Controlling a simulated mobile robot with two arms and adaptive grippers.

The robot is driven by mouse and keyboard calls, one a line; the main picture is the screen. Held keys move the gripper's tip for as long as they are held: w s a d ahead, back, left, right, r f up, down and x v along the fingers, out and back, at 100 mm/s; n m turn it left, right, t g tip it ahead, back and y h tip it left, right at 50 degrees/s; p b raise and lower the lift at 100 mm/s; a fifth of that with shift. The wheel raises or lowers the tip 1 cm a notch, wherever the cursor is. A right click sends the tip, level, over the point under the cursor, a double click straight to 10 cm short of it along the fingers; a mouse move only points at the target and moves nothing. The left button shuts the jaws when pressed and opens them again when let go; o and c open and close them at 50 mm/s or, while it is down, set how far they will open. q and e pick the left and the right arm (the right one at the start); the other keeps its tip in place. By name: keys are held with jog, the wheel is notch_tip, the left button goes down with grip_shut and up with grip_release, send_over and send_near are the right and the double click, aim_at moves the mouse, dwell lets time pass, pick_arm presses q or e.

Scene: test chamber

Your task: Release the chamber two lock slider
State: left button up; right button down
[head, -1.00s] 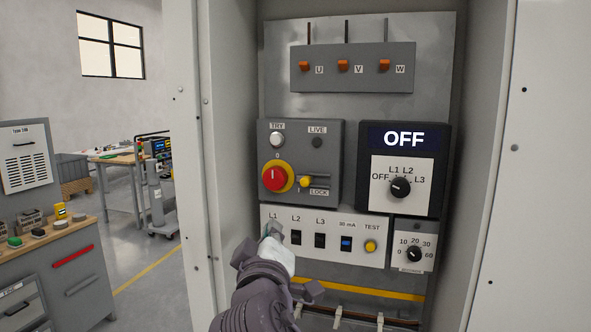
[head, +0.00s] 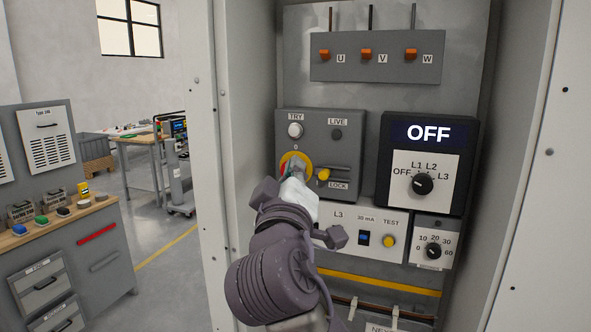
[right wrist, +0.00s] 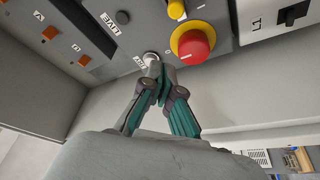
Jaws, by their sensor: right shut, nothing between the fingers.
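The lock slider is a yellow knob (head: 323,174) at the left end of a horizontal slot above the LOCK label on a grey switch panel (head: 352,122). In the right wrist view the yellow knob (right wrist: 176,9) is at the top edge. The red rotary knob on its yellow ring (head: 284,166) is left of it, partly hidden by my right gripper (head: 298,168). It shows whole in the wrist view (right wrist: 196,45). My right gripper (right wrist: 160,72) is shut and empty, in front of the panel just left of the slider. I cannot tell whether it touches anything. My left gripper is not in view.
A white TRY button (head: 295,130) and a dark LIVE lamp (head: 337,134) sit above. A breaker strip (head: 402,220) is below, partly hidden by my right arm. An OFF display unit (head: 430,134) stands right. Cabinet walls (head: 235,110) bound both sides.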

aim_at(322, 174)
jog(key=p+x, duration=0.1)
jog(key=x, duration=0.1)
jog(key=p+x, duration=0.1)
jog(key=x, duration=0.1)
jog(key=p+x, duration=0.1)
jog(key=x, duration=0.1)
jog(key=shift+d+r, duration=0.1)
jog(key=shift+r, duration=0.15)
jog(key=d+f, duration=0.1)
jog(key=s+d+f+p, duration=0.1)
jog(key=f, duration=0.1)
jog(key=shift+d, duration=0.15)
jog(key=shift+s+d+f, duration=0.15)
jog(key=shift+s+d, duration=0.1)
jog(key=shift+a+f, duration=0.1)
jog(key=shift+w, duration=0.1)
jog(key=shift+s+d+f, duration=0.1)
jog(key=shift+s+d, duration=0.1)
jog(key=shift+d, duration=0.3)
jog(key=shift+s+d, duration=0.15)
jog(key=shift+d, duration=0.35)
jog(key=shift+s+d, duration=0.15)
jog(key=shift+d, duration=0.15)
jog(key=shift+r, duration=0.2)
